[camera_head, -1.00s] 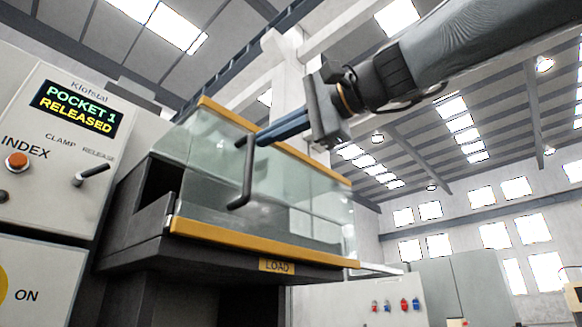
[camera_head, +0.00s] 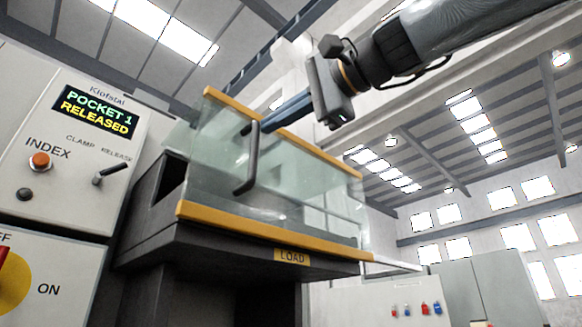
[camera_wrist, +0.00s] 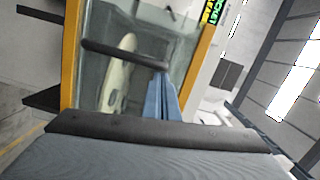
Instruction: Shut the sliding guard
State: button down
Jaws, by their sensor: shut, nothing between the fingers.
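The sliding guard (camera_head: 215,160) is a clear panel with yellow top and bottom rails on the front of the machine. A dark opening shows to its left. Its black upright handle (camera_head: 252,160) stands near the guard's left end. My gripper (camera_head: 247,129) has its blue fingers shut and empty, with the tips beside the handle's upper end. In the wrist view the fingers (camera_wrist: 160,98) lie close to one end of the handle (camera_wrist: 120,53). I cannot tell whether they touch it. A pale shape (camera_wrist: 118,75) shows through the guard.
A red and yellow switch (camera_head: 8,280) is below. A dark ledge (camera_head: 250,250) marked LOAD runs under the guard.

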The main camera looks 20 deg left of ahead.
jog(key=d+b, duration=0.3)
jog(key=d, duration=0.9)
jog(key=w+f+m+h, duration=0.1)
jog(key=w+f+h, duration=0.1)
jog(key=w+f, duration=0.6)
jog(key=w+f+m+h, duration=0.1)
jog(key=w+f+h, duration=0.3)
jog(key=f, duration=0.9)
jog(key=d+f+n+g+h, duration=0.1)
jog(key=d+f+h, duration=0.15)
jog(key=f, duration=1.45)
jog(key=d+f+n+g+h, duration=0.15)
jog(key=d+f, duration=0.25)
jog(key=f, duration=1.2)
jog(key=s+d+f+n+g+h, duration=0.1)
jog(key=s+d+f+h, duration=0.15)
jog(key=s+f, duration=0.4)
jog(key=s+d+f+n+g+h, duration=0.1)
jog(key=s+d+f+n+h, duration=0.2)
jog(key=f, duration=0.7)
jog(key=s+d+f+g+h, duration=0.1)
jog(key=s+d+f+g, duration=0.1)
jog(key=s+d+f, duration=0.45)
jog(key=w+d+r+m+p, duration=0.1)
jog(key=d+r+p, duration=0.6)
jog(key=p, duration=0.9)
jog(key=shift+w+m+p, duration=0.35)
jog(key=shift+m, duration=0.4)
